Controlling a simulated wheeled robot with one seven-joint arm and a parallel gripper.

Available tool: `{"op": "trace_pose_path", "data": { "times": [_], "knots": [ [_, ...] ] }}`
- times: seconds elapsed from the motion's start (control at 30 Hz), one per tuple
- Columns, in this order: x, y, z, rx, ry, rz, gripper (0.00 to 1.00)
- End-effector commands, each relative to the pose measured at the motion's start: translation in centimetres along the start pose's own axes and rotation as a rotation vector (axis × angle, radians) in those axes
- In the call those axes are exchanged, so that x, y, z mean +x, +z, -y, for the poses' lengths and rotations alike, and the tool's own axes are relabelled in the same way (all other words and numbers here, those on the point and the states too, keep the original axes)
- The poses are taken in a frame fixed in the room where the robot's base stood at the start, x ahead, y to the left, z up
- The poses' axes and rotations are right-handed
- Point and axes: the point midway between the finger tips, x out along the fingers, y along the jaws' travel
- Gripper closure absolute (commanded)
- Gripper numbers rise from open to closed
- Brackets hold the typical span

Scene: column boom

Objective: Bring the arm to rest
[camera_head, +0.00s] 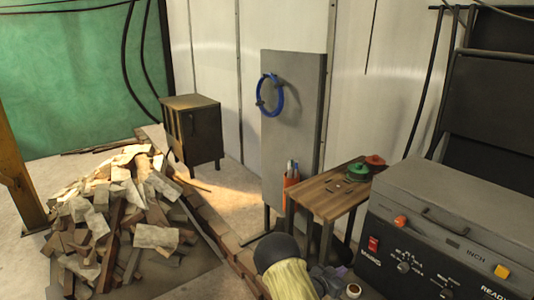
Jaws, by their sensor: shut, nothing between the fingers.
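My gripper does not show in the head view, and I cannot make out any of my arm for certain. A blue ring (270,95) hangs on an upright grey panel (304,140). A small wooden-topped table (328,194) stands in front of the panel. On it lie a red item (374,160) and a green item (357,173). An orange holder (291,188) with pens or tools in it is at the table's left side.
A pile of split wood and bricks (118,215) covers the left floor. A dark metal cabinet (192,134) stands behind it. A grey control console (440,225) fills the right. A dark rounded object with a yellowish part (288,278) is at the bottom. Pale floor (225,205) shows between pile and panel.

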Motion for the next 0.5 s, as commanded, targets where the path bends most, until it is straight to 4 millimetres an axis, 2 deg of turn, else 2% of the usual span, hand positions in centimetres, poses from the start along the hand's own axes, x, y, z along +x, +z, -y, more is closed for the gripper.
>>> {"op": "trace_pose_path", "data": {
  "times": [0.03,0.27,0.5],
  "knots": [
    [-0.4,-0.8,0.3,0.008,-0.019,0.049,1.00],
    [-3.7,-3.2,1.4,-0.005,-0.148,0.316,1.00],
    [-9.2,-6.0,0.9,-0.062,-0.302,0.561,1.00]
  ]
}}
